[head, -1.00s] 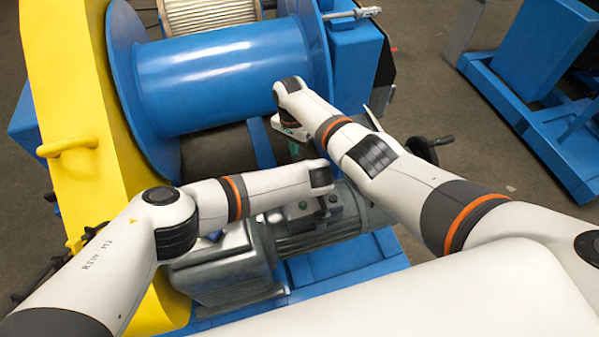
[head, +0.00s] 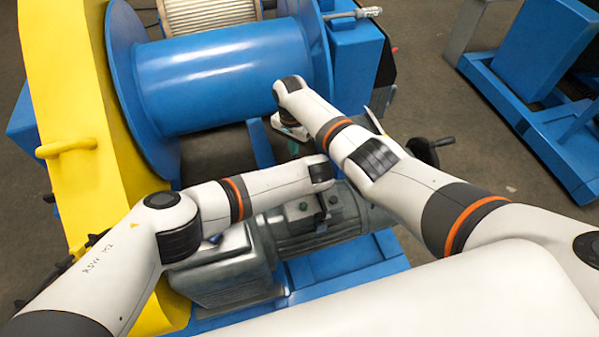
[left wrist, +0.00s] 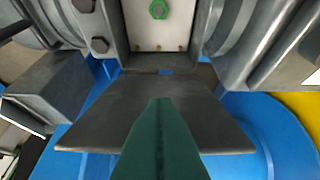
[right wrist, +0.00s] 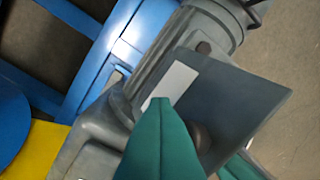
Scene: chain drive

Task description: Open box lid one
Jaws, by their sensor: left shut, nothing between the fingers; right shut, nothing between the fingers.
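A grey motor (head: 315,225) with a box on top lies below my arms in the head view. In the left wrist view a dark flat plate (left wrist: 115,110), seemingly a box lid, sticks out from a box with a pale inside (left wrist: 160,30) and a green nut. My left gripper (left wrist: 160,105) is shut and empty in front of the plate; whether it touches cannot be told. In the right wrist view the grey plate (right wrist: 240,95) stands tilted out beside a pale strip. My right gripper (right wrist: 160,105) is shut and empty, overlapping the plate; its green tip (head: 294,148) shows in the head view.
A big blue drum (head: 225,75) lies behind the motor. A yellow frame (head: 70,110) with a handle stands at the left. A black hand crank (head: 425,150) is right of my right arm. Blue machinery (head: 550,90) stands far right. My two forearms are close together over the motor.

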